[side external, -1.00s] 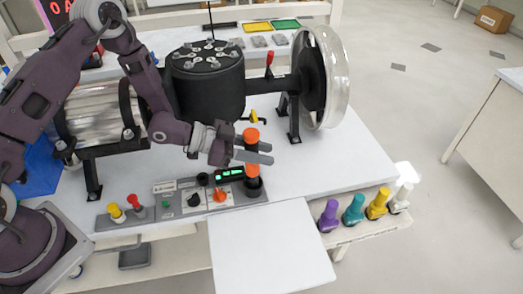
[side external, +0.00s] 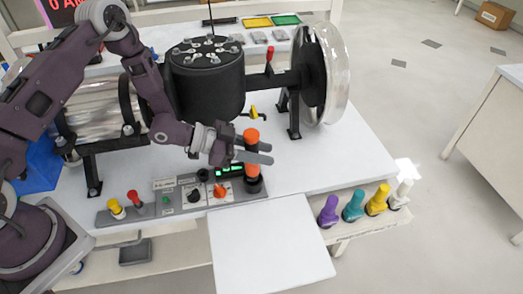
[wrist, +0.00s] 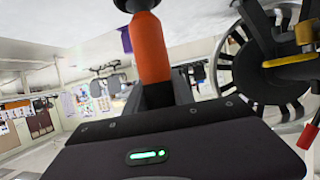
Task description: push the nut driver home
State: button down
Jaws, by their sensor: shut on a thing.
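The nut driver (side external: 252,170) has an orange handle and stands about upright at the right end of the grey control panel. Its lower end meets a black round holder (side external: 253,186); how deep it sits there is hidden. My gripper (side external: 266,153) reaches in from the left and is shut on the orange handle, with the handle top showing above the fingers. In the wrist view the orange handle (wrist: 151,48) stands out beyond my gripper's dark body.
The grey panel (side external: 150,208) carries knobs, a green display and yellow and red plungers. A black drum (side external: 206,85) and a large wheel (side external: 335,75) stand behind. Purple, teal, yellow and white-topped handles (side external: 352,206) stand on a shelf at right. The tabletop at right is clear.

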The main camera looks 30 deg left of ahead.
jog(key=shift+f, duration=0.45)
dwell(0.3)
jog(key=c, duration=1)
grip_release()
jog(key=shift+a+f, duration=0.1)
